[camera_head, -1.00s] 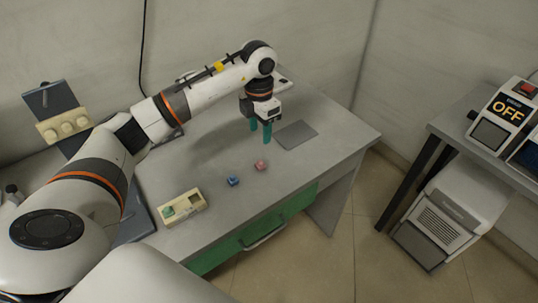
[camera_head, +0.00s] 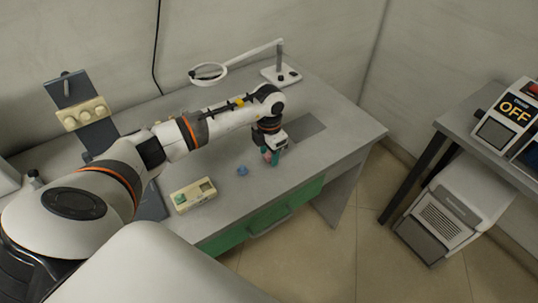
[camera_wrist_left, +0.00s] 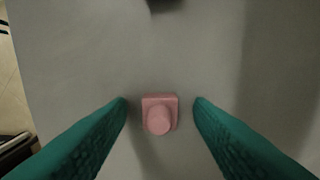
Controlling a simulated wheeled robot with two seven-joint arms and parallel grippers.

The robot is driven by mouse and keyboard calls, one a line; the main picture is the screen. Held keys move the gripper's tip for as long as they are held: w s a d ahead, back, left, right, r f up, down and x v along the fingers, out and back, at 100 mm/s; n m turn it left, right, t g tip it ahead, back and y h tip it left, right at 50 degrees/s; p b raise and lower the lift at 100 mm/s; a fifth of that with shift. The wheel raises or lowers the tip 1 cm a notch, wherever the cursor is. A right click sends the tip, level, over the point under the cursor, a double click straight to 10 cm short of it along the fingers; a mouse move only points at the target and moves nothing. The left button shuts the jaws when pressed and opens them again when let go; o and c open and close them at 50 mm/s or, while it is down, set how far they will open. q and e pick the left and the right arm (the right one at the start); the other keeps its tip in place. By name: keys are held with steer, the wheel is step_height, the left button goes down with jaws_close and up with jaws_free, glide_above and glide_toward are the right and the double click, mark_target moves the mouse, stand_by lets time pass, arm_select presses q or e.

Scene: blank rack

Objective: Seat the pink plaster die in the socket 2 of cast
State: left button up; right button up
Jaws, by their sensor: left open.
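The pink plaster die (camera_wrist_left: 159,115) stands on the grey table, a squared base with a round knob on top. My left gripper (camera_wrist_left: 160,104) is open, with its green fingers on either side of the die and a gap on both sides. In the head view the left gripper (camera_head: 271,158) is low over the table and mostly hides the die. The cream cast (camera_head: 191,197) lies at the table's front left, with a green piece in its left part and a dark recess to the right. Socket numbers are not readable. My right gripper is not in view.
A small blue die (camera_head: 242,171) sits between the cast and the left gripper. A darker grey mat (camera_head: 303,127) lies behind the gripper. A magnifier lamp (camera_head: 281,75) stands at the back. A cream rack (camera_head: 84,114) with round knobs is at the back left.

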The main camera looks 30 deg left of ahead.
arm_select(q)
jaws_close()
steer(key=shift+r, duration=0.1)
